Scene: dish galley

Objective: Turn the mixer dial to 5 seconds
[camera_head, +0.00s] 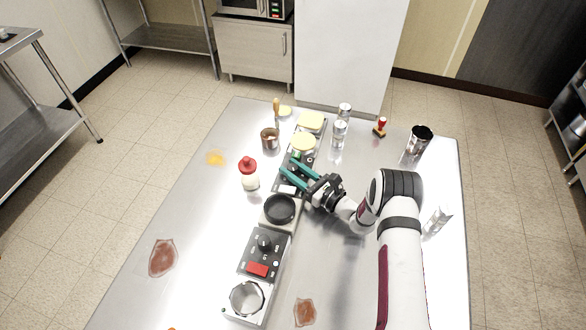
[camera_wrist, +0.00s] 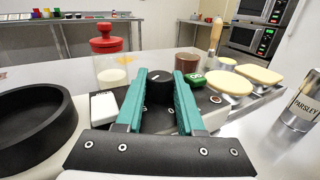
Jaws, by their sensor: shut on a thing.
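My gripper (camera_head: 288,168) has teal fingers and reaches over the far dark control panel (camera_head: 280,187) from the right. In the wrist view my gripper (camera_wrist: 160,84) has its fingertips on either side of a black dial (camera_wrist: 159,91) and is shut on it. The dial has a pale mark on its top; its scale is too small and too covered to read. A white rocker switch (camera_wrist: 104,107) is left of the dial, and a green button (camera_wrist: 194,79) is right of it. In the head view the fingers hide most of the dial.
A nearer panel has another black dial (camera_head: 264,243) and a red switch (camera_head: 257,269). A black round bowl (camera_head: 279,209) stands between the panels. A red-capped bottle (camera_head: 249,177) is left of my gripper; a brown jar (camera_head: 270,138) and clear shaker (camera_head: 340,132) stand behind.

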